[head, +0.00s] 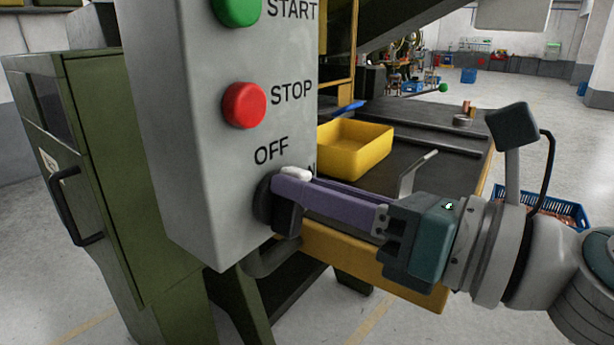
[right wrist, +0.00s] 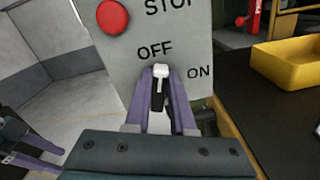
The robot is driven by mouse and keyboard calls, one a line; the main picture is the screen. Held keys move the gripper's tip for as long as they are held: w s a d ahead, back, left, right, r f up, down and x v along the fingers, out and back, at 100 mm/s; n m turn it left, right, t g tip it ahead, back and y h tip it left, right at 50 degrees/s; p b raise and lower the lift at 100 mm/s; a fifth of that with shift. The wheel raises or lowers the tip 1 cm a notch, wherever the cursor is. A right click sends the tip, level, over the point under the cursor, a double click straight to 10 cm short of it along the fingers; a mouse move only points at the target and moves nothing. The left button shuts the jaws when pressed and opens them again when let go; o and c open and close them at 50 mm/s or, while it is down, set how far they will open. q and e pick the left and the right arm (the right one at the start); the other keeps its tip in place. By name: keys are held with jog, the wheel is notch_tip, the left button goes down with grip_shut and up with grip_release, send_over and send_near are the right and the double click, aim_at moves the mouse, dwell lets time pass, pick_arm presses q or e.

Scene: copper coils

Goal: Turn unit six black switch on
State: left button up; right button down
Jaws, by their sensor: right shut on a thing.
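The black switch (right wrist: 157,102) with a white tip is low on a grey control box (head: 180,130), below the OFF and ON labels. In the right wrist view its white tip points up, close under the end of OFF and left of ON. My right gripper (head: 285,195) is shut on the switch, one purple finger on each side; in the head view the fingers hide much of it and part of ON. In the right wrist view, my left gripper (right wrist: 42,158) is at the lower left, its two purple fingers apart, away from the box.
A red STOP button (head: 244,105) and a green START button (head: 237,9) are above the switch. A yellow bin (head: 355,150) stands on the dark worktable (head: 430,130) to the right. A green cabinet (head: 110,180) is at the left. A blue crate (head: 550,208) is beyond my right arm.

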jog(key=m+p, duration=0.1)
jog(key=m, duration=0.3)
jog(key=f+m+p, duration=0.1)
jog(key=m, duration=0.4)
jog(key=w+m+p, duration=0.1)
jog(key=m, duration=0.4)
jog(key=shift+d+f+p, duration=0.3)
jog(key=shift+d+f, duration=0.1)
jog(key=shift+m, duration=0.3)
jog(key=c, duration=0.8)
grip_release()
jog(key=shift+o, duration=0.2)
jog(key=b+v, duration=0.1)
jog(key=v, duration=0.9)
